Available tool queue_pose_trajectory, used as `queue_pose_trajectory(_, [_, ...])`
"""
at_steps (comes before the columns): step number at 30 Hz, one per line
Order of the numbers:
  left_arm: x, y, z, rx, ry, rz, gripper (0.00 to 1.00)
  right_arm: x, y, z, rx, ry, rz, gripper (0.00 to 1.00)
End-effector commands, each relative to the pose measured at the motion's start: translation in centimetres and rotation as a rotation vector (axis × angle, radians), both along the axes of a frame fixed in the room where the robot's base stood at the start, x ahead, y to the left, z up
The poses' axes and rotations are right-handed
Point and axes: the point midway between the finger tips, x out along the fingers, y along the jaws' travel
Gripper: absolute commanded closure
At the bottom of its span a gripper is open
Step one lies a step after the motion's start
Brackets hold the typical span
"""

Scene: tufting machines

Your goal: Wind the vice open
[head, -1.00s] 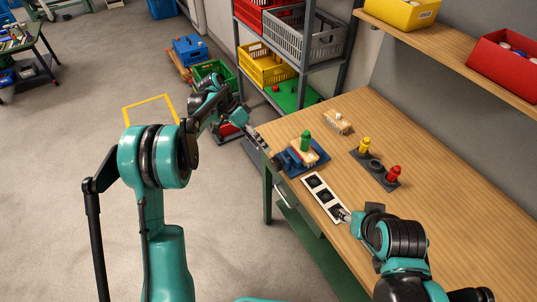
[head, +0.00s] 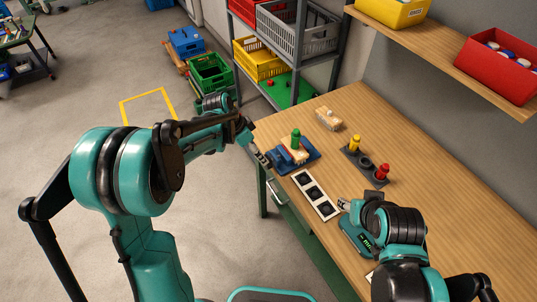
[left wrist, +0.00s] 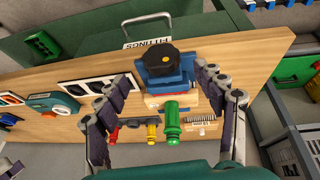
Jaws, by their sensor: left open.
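The blue vice (head: 300,166) sits near the table's left edge, with a pale block and a green peg (head: 296,139) at its jaws. In the left wrist view the vice (left wrist: 160,88) shows its black knob (left wrist: 168,60) facing the camera. My left gripper (head: 264,159) is at the table edge beside the vice's knob end. In the left wrist view its fingers (left wrist: 168,95) are spread wide on either side of the vice, with nothing held. My right gripper (head: 343,203) is over the table near the white-framed panel; its finger gap is too small to tell.
A white-framed panel (head: 332,209) with black squares lies before the vice. A dark holder (head: 367,163) with yellow and red pegs and a wooden brush (head: 328,119) stand behind. A teal device (head: 356,240) lies beside my right arm. The right part of the table is clear.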

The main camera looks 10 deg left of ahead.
Motion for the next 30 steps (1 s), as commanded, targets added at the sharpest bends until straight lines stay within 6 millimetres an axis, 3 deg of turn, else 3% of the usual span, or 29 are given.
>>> queue_pose_trajectory(15, [1.0, -2.4, -6.7, 0.008, -0.011, -0.002, 0.31, 0.0, 0.0, -2.2, 0.000, 0.000, 0.000, 0.55])
queue_pose_trajectory(26, [1.1, -2.7, -7.2, 0.008, -0.011, 0.000, 0.31, 0.0, 0.0, -2.3, 0.000, 0.000, 0.000, 0.55])
queue_pose_trajectory(30, [1.1, -2.7, -7.2, 0.008, -0.011, 0.000, 0.62, 0.0, 0.0, -2.3, 0.000, 0.000, 0.000, 0.55])
